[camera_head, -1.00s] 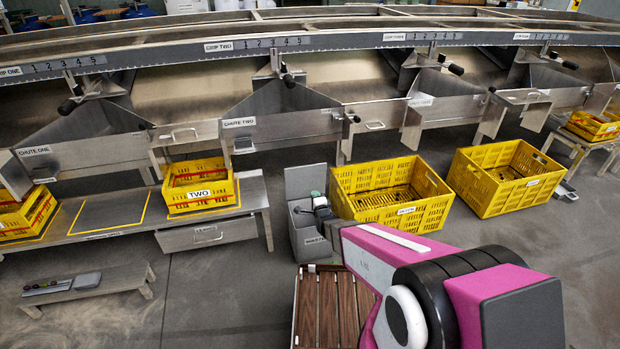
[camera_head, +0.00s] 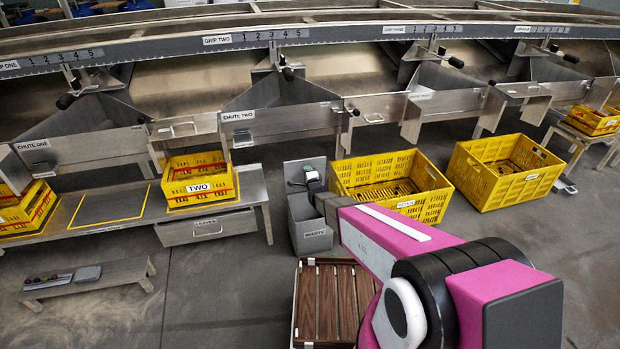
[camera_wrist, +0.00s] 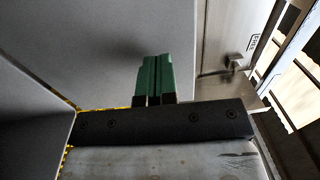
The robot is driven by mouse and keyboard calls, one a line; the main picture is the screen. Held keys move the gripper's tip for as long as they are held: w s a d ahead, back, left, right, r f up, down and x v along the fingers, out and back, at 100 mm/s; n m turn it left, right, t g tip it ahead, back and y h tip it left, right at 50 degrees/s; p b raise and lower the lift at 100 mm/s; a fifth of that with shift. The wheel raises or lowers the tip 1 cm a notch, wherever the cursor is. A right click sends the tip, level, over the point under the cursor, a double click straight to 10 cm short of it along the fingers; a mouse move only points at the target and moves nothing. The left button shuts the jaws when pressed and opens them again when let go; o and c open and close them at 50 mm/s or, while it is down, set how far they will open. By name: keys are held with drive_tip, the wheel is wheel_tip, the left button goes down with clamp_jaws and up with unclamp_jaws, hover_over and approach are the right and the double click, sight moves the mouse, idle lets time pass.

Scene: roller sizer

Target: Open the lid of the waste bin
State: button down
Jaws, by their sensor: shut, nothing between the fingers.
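The waste bin (camera_head: 315,236) is a grey box with a WASTE label on its front, standing on the floor between the bench and a yellow crate. Its grey lid (camera_head: 294,171) stands raised at the back, and the bin's top is open. My gripper (camera_head: 308,170) has green fingers and is in front of the raised lid, above the bin's opening. In the wrist view, the green fingers (camera_wrist: 155,75) are together and empty. A broad grey panel, apparently the lid (camera_wrist: 80,40), lies close beyond them; I cannot tell whether they touch it.
Yellow crates (camera_head: 436,208) stand right of the bin. A metal bench (camera_head: 110,222) with a yellow crate marked TWO (camera_head: 199,198) is to the left. A brown slatted platform (camera_head: 330,305) is in front of the bin. Metal chutes (camera_head: 280,125) run behind.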

sight(306, 164)
drive_tip(key=shift+w+a, duration=0.15)
drive_tip(key=shift+w, duration=0.35)
drive_tip(key=x, duration=0.3)
drive_tip(key=shift+w+r, duration=0.15)
